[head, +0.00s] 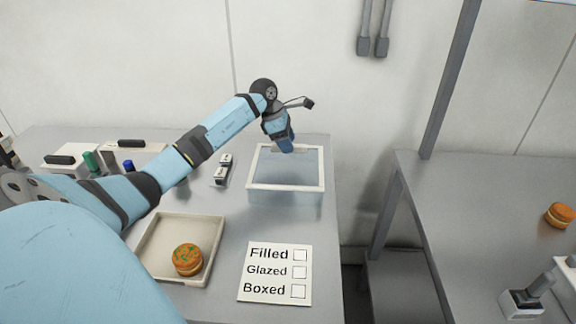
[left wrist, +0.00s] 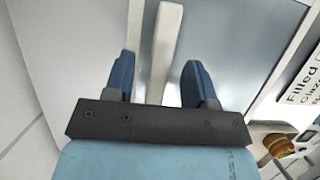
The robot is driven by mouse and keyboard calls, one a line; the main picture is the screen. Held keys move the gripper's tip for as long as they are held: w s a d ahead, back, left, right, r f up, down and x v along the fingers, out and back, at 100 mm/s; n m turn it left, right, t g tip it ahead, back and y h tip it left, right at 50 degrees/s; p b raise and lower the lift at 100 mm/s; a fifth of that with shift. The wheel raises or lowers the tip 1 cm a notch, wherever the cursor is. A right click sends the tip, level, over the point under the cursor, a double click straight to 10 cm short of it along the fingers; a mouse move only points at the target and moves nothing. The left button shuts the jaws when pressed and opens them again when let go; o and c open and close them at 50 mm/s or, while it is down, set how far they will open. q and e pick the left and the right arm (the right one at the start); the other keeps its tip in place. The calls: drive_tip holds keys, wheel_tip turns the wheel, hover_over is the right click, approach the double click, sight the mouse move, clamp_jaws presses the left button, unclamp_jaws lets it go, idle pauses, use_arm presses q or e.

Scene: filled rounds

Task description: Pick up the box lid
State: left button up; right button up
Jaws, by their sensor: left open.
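The box lid (head: 285,187) is a clear panel with a white frame. It lies over a see-through box on the left table. My left gripper (head: 288,147) is at the lid's far edge, pointing down, with its arm reaching in from the left. In the left wrist view, the blue fingers of the left gripper (left wrist: 158,78) are apart, with a white bar (left wrist: 164,45) showing between them. The bar looks like part of the lid; I cannot tell whether the fingers touch it. My right gripper is out of view.
A shallow tray (head: 215,248) holds a round with green bits (head: 187,260). A checklist card (head: 275,273) lies in front of the box. A small white-and-black item (head: 223,168) stands left of the box. The right table (head: 450,190) bears another round (head: 560,215); a gap separates the tables.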

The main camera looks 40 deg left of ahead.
use_arm(q)
drive_tip(key=shift+c, duration=0.5)
drive_tip(key=c, duration=0.7)
clamp_jaws()
drive_tip(key=shift+r, duration=0.1)
